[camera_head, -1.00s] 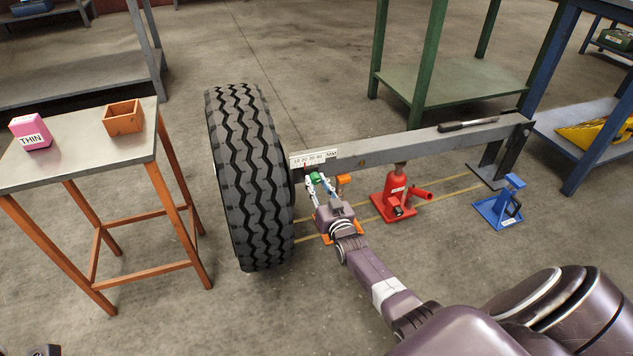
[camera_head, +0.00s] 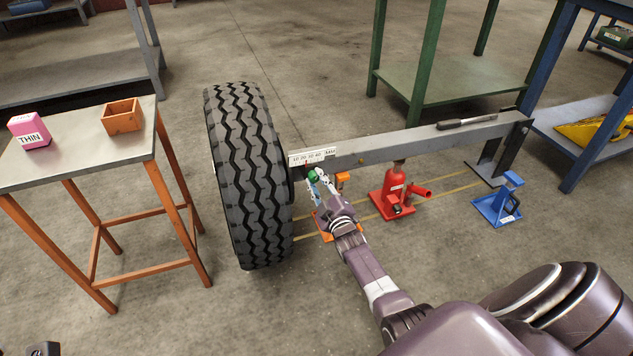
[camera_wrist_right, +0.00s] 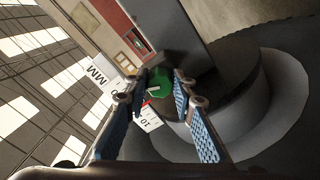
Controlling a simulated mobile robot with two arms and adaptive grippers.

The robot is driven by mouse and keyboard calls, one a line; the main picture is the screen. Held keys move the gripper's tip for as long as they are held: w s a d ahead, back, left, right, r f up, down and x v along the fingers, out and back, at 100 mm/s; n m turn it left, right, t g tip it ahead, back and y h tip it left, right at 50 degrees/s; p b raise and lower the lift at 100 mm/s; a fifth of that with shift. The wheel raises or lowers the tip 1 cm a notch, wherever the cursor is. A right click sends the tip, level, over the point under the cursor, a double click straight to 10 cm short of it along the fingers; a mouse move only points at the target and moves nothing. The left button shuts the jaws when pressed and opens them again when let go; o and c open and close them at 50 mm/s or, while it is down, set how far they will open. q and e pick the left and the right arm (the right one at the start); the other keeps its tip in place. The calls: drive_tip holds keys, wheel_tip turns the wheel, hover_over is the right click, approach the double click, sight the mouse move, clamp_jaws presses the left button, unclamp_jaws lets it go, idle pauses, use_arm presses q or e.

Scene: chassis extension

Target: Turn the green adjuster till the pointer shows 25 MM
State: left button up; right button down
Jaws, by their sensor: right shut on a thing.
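The green adjuster (camera_head: 313,175) sits under the near end of the grey beam, beside the big tyre. My right gripper (camera_head: 316,177) is shut on it; in the right wrist view the green adjuster (camera_wrist_right: 152,82) shows between the fingertips (camera_wrist_right: 158,80). The white MM scale (camera_head: 313,157) is on the beam just above. In the wrist view the scale (camera_wrist_right: 97,75) is partly hidden by a finger. A small red pointer (camera_wrist_right: 147,102) shows at its edge, above the 10 mark; its exact reading is unclear. A dark part at the lower left edge may be my left gripper (camera_head: 42,350).
The tyre (camera_head: 249,185) stands close to the left of my right gripper. A red jack (camera_head: 396,190) and a blue stand (camera_head: 499,203) are to the right. The grey beam (camera_head: 420,138) runs above with a dark tool (camera_head: 466,121) on it. An orange-legged table (camera_head: 75,150) stands left.

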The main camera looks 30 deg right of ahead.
drive_tip(key=shift+f+n+b, duration=0.1)
drive_tip(key=shift+n+b, duration=0.3)
drive_tip(key=shift+n, duration=1.9)
drive_tip(key=c, duration=1.6)
unclamp_jaws()
drive_tip(key=v, duration=1.2)
